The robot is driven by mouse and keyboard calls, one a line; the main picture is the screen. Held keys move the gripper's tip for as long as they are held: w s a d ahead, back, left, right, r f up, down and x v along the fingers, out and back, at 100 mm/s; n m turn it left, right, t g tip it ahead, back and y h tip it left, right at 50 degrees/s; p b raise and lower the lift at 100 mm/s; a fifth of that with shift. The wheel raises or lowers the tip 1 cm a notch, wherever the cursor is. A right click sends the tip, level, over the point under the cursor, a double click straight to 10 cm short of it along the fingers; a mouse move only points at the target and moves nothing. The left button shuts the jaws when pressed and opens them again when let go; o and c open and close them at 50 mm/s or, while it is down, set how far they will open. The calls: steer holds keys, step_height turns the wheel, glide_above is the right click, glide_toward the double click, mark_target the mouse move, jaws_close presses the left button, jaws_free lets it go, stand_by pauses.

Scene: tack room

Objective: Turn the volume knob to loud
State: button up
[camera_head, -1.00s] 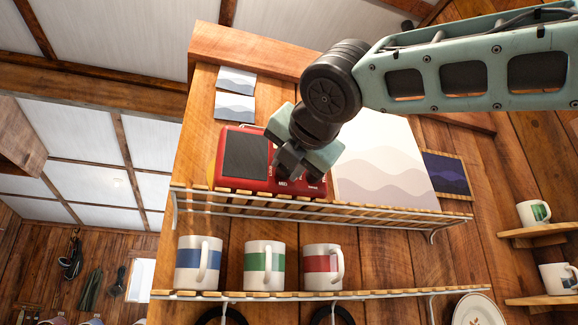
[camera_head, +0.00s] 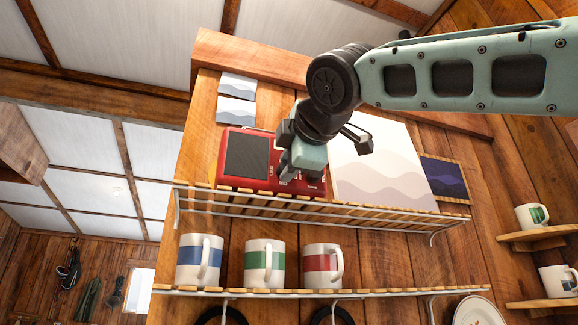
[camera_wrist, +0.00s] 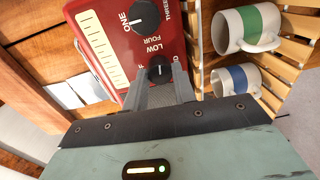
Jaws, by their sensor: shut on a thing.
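A red radio (camera_head: 230,180) with a dark speaker panel stands on the upper slatted shelf. In the wrist view, the radio (camera_wrist: 108,45) shows a pale dial scale, a large black knob marked ONE, THREE and FOUR, and a smaller black volume knob (camera_wrist: 159,67). LOW and partly hidden letters surround the smaller knob. My gripper (camera_head: 287,176) is at the radio's front, covering its right part. In the wrist view, my gripper (camera_wrist: 162,82) has its fingers on either side of the small knob, shut on it.
The upper shelf (camera_head: 390,213) runs below the radio. A pale wavy picture panel (camera_head: 380,165) stands right of it. Mugs with blue (camera_head: 200,262), green (camera_head: 264,266) and red (camera_head: 322,265) bands stand on the lower shelf. Open air lies in front.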

steer(key=shift+d+f+m+t+b, duration=0.15)
steer(key=shift+m+b, duration=1.4)
steer(key=shift+m, duration=4.1)
steer(key=shift+a+f+m+t+b, duration=0.2)
steer(key=shift+m+b, duration=1.4)
steer(key=shift+m, duration=4.1)
steer(key=shift+d+r+m+t+b, duration=0.2)
steer(key=shift+m+b, duration=1.35)
steer(key=shift+m, duration=4.1)
steer(key=shift+f, duration=0.15)
steer(key=o, duration=1)
